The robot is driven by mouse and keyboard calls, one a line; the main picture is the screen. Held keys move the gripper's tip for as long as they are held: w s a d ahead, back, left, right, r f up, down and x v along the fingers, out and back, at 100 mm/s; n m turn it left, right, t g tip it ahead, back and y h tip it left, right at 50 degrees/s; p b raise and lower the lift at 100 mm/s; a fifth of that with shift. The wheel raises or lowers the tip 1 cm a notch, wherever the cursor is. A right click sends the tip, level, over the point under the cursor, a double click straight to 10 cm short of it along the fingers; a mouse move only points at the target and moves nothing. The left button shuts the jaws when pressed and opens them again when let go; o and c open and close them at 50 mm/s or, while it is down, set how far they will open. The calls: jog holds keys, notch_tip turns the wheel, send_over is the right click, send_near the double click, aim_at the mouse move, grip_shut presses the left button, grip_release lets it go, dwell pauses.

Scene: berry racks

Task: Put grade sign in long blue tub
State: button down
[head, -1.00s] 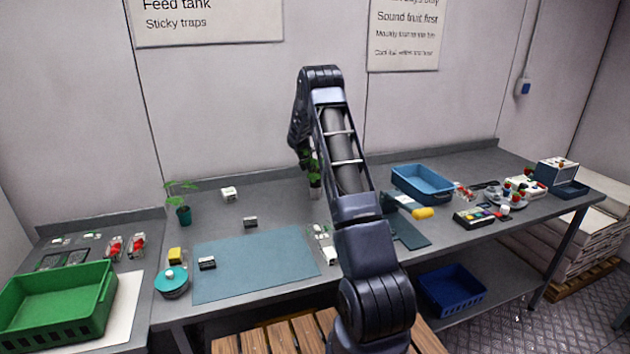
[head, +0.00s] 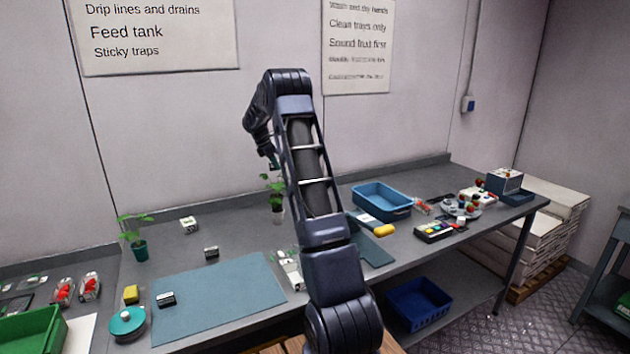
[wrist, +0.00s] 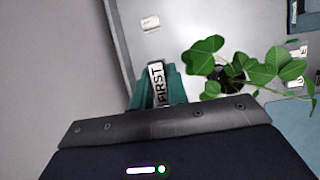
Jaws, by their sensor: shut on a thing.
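My gripper (wrist: 157,88) has teal fingers and is shut on a small white sign (wrist: 157,82) with FIRST in dark letters, the grade sign, in the wrist view. In the head view my gripper is mostly hidden behind my arm; a bit of teal shows high above the bench, near the back wall. A long blue tub (head: 383,214) stands on the bench, right of my arm. My gripper is well to the left of it and higher. I cannot see the tub's floor clearly.
A potted plant (head: 274,187) stands below and beside my gripper; its leaves are close in the wrist view (wrist: 265,70). A yellow-ended item (head: 384,231) lies in front of the tub. A darker blue crate (head: 420,312) sits on the lower shelf. A teal mat (head: 220,296) has free room.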

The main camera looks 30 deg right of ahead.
jog(key=s+d, duration=0.4)
jog(key=d, duration=0.7)
jog(key=s+d, duration=0.3)
jog(key=d, duration=0.9)
send_over(383, 207)
jog(key=a, duration=0.2)
notch_tip(383, 207, down, 19)
jog(key=shift+s+f, duration=0.1)
jog(key=shift+f, duration=0.05)
jog(key=shift+f, duration=0.1)
jog(key=c, duration=1.4)
grip_release()
